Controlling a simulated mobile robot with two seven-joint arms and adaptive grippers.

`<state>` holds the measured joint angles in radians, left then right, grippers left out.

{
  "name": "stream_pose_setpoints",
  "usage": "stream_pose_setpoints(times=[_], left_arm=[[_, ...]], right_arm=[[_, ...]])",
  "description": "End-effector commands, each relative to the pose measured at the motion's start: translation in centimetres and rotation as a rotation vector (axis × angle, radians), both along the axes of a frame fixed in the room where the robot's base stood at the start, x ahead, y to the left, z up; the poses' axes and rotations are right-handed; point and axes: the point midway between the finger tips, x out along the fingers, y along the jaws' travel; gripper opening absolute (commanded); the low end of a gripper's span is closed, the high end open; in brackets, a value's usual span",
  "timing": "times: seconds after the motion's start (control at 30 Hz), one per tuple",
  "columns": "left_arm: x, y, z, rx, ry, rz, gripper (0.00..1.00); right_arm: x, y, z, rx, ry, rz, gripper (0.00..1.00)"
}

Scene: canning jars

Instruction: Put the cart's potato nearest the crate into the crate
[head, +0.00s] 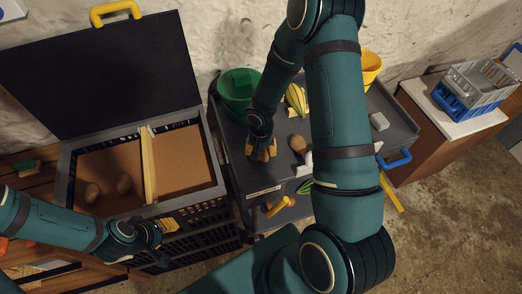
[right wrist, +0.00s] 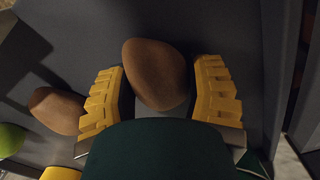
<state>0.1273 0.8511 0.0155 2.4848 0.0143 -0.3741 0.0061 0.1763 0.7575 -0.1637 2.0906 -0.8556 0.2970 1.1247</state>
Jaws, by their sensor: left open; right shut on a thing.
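My right gripper (head: 262,152) is low over the cart (head: 232,150), on its side nearer the crate. It is shut on a brown potato (right wrist: 157,72), which sits between the yellow fingers in the right wrist view; in the head view it is mostly hidden. A second potato (head: 298,144) lies on the cart to the right; in the right wrist view a potato (right wrist: 57,110) shows left of the fingers. The crate (head: 216,192) has its dark lid open and a divider. My left gripper (head: 168,240) is open and empty at the crate's front.
A green bucket (head: 238,100) stands on the cart behind my right gripper, and a yellow bucket (head: 371,66) further right. The crate's right compartment (head: 184,162) is empty. My right arm hides part of the cart.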

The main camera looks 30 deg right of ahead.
Motion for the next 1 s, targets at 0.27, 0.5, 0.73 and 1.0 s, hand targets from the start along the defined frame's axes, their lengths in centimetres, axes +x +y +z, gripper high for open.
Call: stream_pose_setpoints(times=[0.27, 0.5, 0.73, 1.0], left_arm=[[0.2, 0.0, 0.8, 0.001, -0.005, 0.004, 0.47], [0.3, 0.1, 1.3, 0.001, -0.006, 0.006, 0.47], [0.3, 0.1, 1.1, 0.001, -0.007, 0.005, 0.47], [0.1, 0.0, 0.1, 0.000, -0.002, 0.002, 0.47]], right_arm=[[0.2, -0.1, 4.6, -0.001, -0.007, -0.002, 0.43], [0.1, 0.0, 8.6, -0.001, -0.004, -0.002, 0.43], [0.4, 1.1, 10.2, 0.000, -0.002, 0.003, 0.42], [1.6, 5.2, 11.7, 0.000, -0.004, 0.005, 0.42]])
